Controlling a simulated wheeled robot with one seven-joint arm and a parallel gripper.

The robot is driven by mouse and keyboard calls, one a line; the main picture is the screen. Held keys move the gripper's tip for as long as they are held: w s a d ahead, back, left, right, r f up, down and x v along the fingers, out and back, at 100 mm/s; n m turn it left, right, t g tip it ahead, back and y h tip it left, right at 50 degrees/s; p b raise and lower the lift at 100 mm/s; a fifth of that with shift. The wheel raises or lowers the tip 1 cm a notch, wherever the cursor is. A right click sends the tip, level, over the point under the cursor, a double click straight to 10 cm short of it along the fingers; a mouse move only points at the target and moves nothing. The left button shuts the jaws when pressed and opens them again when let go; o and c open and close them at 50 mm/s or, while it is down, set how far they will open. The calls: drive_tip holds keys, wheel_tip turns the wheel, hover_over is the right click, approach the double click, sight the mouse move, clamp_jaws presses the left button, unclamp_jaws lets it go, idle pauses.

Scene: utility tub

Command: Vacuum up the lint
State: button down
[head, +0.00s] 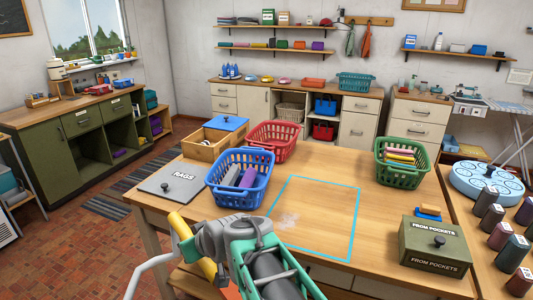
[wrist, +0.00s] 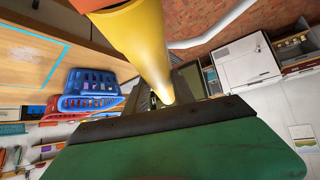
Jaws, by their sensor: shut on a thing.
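The lint (head: 289,220) is a pale, fuzzy patch on the wooden table (head: 330,190), inside a cyan outlined rectangle, near its left side. In the wrist view, a faint pale patch, likely the lint (wrist: 37,110), lies within the cyan outline. My gripper (head: 192,245) is over the table's front left part, left of the lint and apart from it. It is shut on a yellow tubular thing (wrist: 137,40) with an orange end, which looks like the vacuum. It also shows in the head view (head: 181,226). The fingertips are mostly hidden.
A blue basket (head: 240,195) with rolled cloths stands close behind my gripper. A white curved tube (head: 150,266) is at the left.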

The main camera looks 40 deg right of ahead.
drive_tip(key=s+d+f+m+t+h+p, duration=0.1)
drive_tip(key=s+d+f+m+h+p, duration=0.2)
drive_tip(key=d, duration=0.4)
drive_tip(key=s+d+f+m+t+h+p, duration=0.1)
drive_tip(key=s+d+f+h, duration=0.1)
drive_tip(key=s+d, duration=0.4)
drive_tip(key=s+d+f+m+t+h+p, duration=0.2)
drive_tip(key=s+d+f+h, duration=0.1)
drive_tip(key=d, duration=0.5)
drive_tip(key=d+r+m+h+p, duration=0.15)
drive_tip(key=d+h, duration=0.25)
drive_tip(key=d, duration=0.8)
drive_tip(key=w+d+r+m+t+h, duration=0.1)
drive_tip(key=w+d+r+m+h, duration=0.15)
drive_tip(key=d+r, duration=0.85)
drive_tip(key=s+r+m+g+h, duration=0.1)
drive_tip(key=s+r+g+h, duration=0.2)
drive_tip(key=r, duration=0.8)
drive_tip(key=s+a+r+m+g+h, duration=0.1)
drive_tip(key=s+r+h, duration=0.5)
drive_tip(key=r, duration=0.6)
drive_tip(key=shift+r+m+g+h, duration=0.2)
drive_tip(key=shift+m+g+h, duration=0.35)
drive_tip(key=shift+m+g, duration=0.3)
